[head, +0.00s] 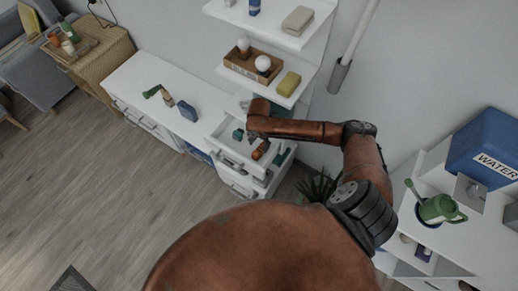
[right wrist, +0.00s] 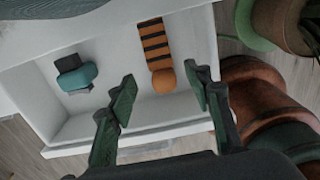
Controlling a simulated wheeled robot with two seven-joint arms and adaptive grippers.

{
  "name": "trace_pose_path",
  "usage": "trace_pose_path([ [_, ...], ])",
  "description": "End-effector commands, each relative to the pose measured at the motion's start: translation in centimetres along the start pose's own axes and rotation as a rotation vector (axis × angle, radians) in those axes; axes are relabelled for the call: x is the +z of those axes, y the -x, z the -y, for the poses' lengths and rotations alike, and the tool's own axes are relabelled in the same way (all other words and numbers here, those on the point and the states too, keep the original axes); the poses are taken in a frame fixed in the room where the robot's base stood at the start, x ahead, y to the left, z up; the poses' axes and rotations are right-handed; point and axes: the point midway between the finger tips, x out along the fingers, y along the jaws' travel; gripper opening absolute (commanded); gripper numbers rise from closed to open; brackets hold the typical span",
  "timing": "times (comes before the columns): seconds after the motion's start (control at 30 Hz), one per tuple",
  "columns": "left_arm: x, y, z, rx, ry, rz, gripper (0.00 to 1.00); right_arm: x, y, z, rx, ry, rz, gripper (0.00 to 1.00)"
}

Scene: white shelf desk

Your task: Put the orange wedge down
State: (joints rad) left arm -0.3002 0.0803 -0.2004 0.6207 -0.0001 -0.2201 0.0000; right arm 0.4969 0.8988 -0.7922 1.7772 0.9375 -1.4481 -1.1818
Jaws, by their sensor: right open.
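The orange wedge appears to be the orange piece with black stripes and a plain rounded end (right wrist: 155,52), lying on the floor of an open white drawer (right wrist: 117,60). In the head view the orange piece (head: 261,150) shows in the open drawer (head: 236,152) below my right forearm. My right gripper (right wrist: 164,82) is open, with its fingers apart on either side of the rounded end in the picture and nothing held between them. Whether the fingers touch it cannot be told. My left gripper is not in view.
A teal and dark object (right wrist: 78,75) lies at the left in the drawer. A plant pot (right wrist: 280,22) stands right of the drawer. A white desk (head: 150,75) with a blue box (head: 187,110) is at the left. Shelves with a wooden tray (head: 240,68) rise behind.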

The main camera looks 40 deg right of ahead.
Motion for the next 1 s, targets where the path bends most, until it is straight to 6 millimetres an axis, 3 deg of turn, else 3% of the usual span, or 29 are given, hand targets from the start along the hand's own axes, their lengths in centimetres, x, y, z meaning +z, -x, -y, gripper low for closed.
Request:
trace_pose_path([
  [0.1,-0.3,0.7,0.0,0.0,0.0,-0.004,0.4,0.0,2.7,-0.1,0.003,0.002,0.001,0.46],
  [0.33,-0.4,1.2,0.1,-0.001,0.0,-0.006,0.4,0.0,5.4,0.0,0.0,0.0,0.0,0.46],
  [1.0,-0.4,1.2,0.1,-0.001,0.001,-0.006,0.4,0.0,5.8,0.0,0.0,0.0,0.0,0.46],
])
